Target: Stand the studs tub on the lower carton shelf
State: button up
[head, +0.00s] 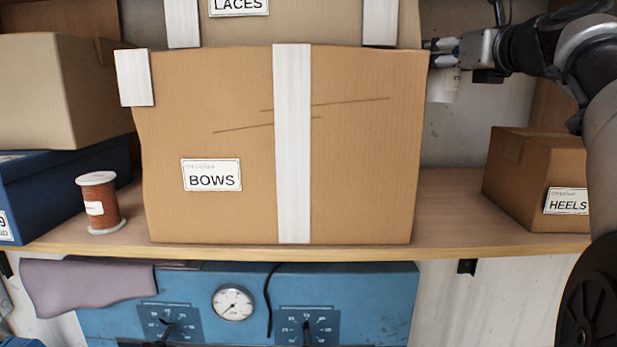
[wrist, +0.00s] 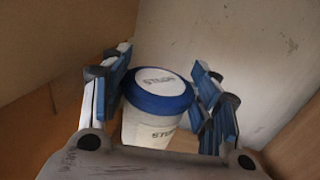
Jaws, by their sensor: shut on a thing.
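The studs tub (wrist: 157,95) is white with a blue lid, and its lettering is partly readable in the wrist view. My gripper (wrist: 163,78) has its blue-padded fingers on both sides of the tub and is shut on it. In the head view my gripper (head: 437,52) is at the upper right, beside the top right corner of the BOWS carton. The tub (head: 444,87) shows there only in part, pale and upright, partly hidden by the carton and gripper. It appears held above the wooden carton shelf (head: 452,212), with wall visible below it.
The large BOWS carton (head: 350,170) stands mid-shelf with the LACES carton (head: 320,25) on top. The HEELS carton (head: 520,180) is at right, with bare shelf between. A thread spool (head: 104,205) and blue box (head: 60,195) are at left. A blue machine (head: 370,290) is below.

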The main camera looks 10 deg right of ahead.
jog(key=shift+s+a+r, duration=0.1)
jog(key=shift+s+a, duration=0.05)
jog(key=shift+s, duration=0.35)
jog(key=shift+s+a+r, duration=0.1)
jog(key=shift+s, duration=0.35)
jog(key=f, duration=1.9)
jog(key=shift+w+f, duration=0.3)
jog(key=shift+f, duration=0.05)
jog(key=shift+w+d+f, duration=0.1)
jog(key=shift+w+f, duration=0.05)
jog(key=shift+f, duration=0.05)
jog(key=shift+f, duration=0.15)
jog(key=o, duration=1.3)
jog(key=shift+o, duration=0.2)
